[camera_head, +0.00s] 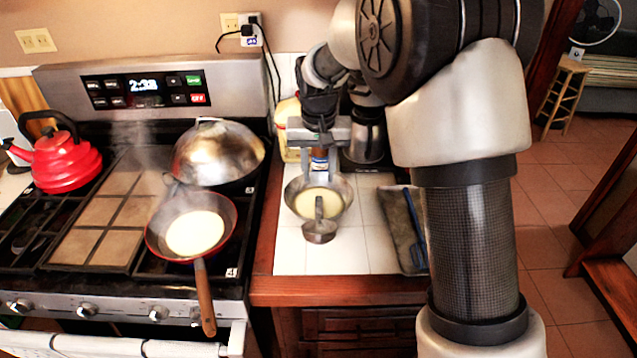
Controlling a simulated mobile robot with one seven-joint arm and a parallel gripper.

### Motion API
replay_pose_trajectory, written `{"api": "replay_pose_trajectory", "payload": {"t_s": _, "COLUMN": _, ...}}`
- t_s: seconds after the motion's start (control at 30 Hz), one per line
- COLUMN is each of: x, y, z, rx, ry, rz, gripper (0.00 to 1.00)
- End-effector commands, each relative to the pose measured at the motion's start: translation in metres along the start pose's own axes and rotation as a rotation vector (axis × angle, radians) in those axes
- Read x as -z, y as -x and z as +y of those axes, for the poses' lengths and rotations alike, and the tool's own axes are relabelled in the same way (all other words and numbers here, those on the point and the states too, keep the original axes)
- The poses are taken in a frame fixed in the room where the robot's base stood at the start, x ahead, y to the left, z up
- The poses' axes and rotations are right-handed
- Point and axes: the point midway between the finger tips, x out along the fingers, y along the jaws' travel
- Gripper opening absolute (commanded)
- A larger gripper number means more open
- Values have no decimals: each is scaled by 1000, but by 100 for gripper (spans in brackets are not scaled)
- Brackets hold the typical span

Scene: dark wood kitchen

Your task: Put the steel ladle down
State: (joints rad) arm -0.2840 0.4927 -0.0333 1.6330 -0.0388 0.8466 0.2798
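The steel ladle (319,232) shows at the front of a metal bowl (291,196) of pale batter on the white-tiled counter. Its scoop is at the bowl's near side, and its short visible handle rises in front of the batter. I cannot tell whether the scoop rests on the tiles or hangs just above them. My gripper (320,150) is above and behind the bowl, pointing down. Its fingertips are hard to make out against the bottle behind, so its opening and any contact with the handle are unclear.
A pan (153,243) of batter, a domed steel wok (217,152) and a red kettle (68,162) stand on the stove at left. A dark cloth (402,232) lies right of the bowl. A steel coffee pot (366,138) stands behind. Tiles in front are clear.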

Motion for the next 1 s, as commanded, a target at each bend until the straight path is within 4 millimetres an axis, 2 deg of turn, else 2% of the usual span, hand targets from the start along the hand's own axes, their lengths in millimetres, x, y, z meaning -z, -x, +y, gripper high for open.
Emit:
{"api": "replay_pose_trajectory", "payload": {"t_s": 0.03, "x": 1, "y": 14, "z": 0, "rx": 1, "ry": 0, "rz": 3, "gripper": 34}}
{"api": "replay_pose_trajectory", "payload": {"t_s": 0.1, "x": 0, "y": 28, "z": 0, "rx": 1, "ry": 0, "rz": 2, "gripper": 34}}
{"api": "replay_pose_trajectory", "payload": {"t_s": 0.23, "x": 1, "y": 48, "z": 0, "rx": 1, "ry": 0, "rz": 2, "gripper": 34}}
{"api": "replay_pose_trajectory", "payload": {"t_s": 0.57, "x": -2, "y": 67, "z": 2, "rx": 1, "ry": -1, "rz": 2, "gripper": 34}}
{"api": "replay_pose_trajectory", "payload": {"t_s": 0.67, "x": -9, "y": 83, "z": 12, "rx": 6, "ry": -3, "rz": 19, "gripper": 34}}
{"api": "replay_pose_trajectory", "payload": {"t_s": 0.77, "x": -28, "y": 113, "z": 31, "rx": 14, "ry": -7, "rz": 50, "gripper": 34}}
{"api": "replay_pose_trajectory", "payload": {"t_s": 0.9, "x": -74, "y": 156, "z": 63, "rx": 25, "ry": -10, "rz": 106, "gripper": 34}}
{"api": "replay_pose_trajectory", "payload": {"t_s": 1.0, "x": -111, "y": 179, "z": 83, "rx": 29, "ry": -10, "rz": 149, "gripper": 34}}
